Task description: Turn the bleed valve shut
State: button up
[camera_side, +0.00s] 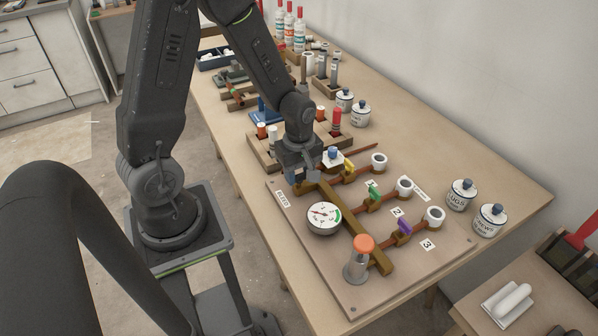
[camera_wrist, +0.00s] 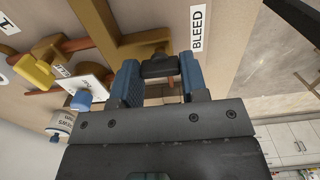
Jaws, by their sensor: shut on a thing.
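The bleed valve's black handle (camera_wrist: 160,67) sits at the end of the brass manifold (camera_wrist: 110,36), beside the BLEED label (camera_wrist: 198,27). My gripper (camera_wrist: 159,70) is shut on this handle, with one blue finger on each side of it. In the side view my gripper (camera_side: 308,174) is low over the far end of the manifold (camera_side: 352,232) and hides the handle. The BLEED label (camera_side: 283,198) lies just left of it. The handle's exact angle to its pipe is hard to tell.
Yellow (camera_side: 349,165), green (camera_side: 374,188) and purple (camera_side: 404,227) valve handles stand on the branch pipes. A gauge (camera_side: 323,217) and an orange-topped cylinder (camera_side: 363,246) are on the panel. A white piece with a blue part (camera_side: 333,156) is close beside my gripper.

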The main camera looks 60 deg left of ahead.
jog(key=shift+m, duration=0.3)
jog(key=m, duration=1.3)
jog(key=shift+m, duration=2.1)
jog(key=o, duration=0.9)
